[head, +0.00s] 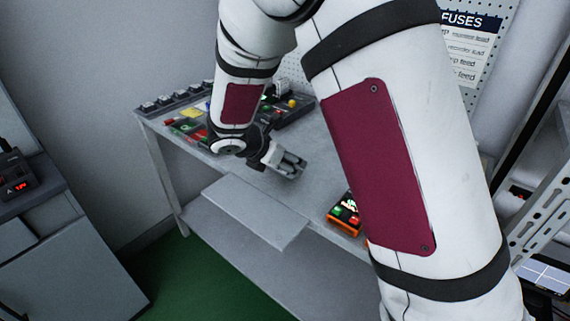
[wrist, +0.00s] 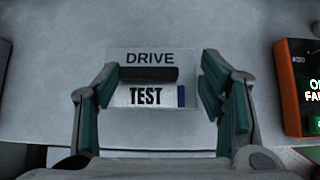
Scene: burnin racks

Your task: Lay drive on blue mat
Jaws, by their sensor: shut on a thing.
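The drive (wrist: 150,58) shows in the wrist view as a pale block with the words DRIVE and TEST, a dark bar between them and a small blue patch at its right. In the head view, my gripper (head: 284,161) is over the front part of the grey bench, and the drive is too small there to make out clearly. I cannot tell how high it is above the bench. I see no blue mat in either view; my arm hides part of the bench.
The grey bench (head: 225,168) has clear room around my gripper. An orange-edged tester (head: 344,214) with a lit screen stands to the right, also at the wrist view's right edge (wrist: 291,85). Dark trays with coloured items (head: 187,127) are at the back left. A metal rack (head: 545,225) stands far right.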

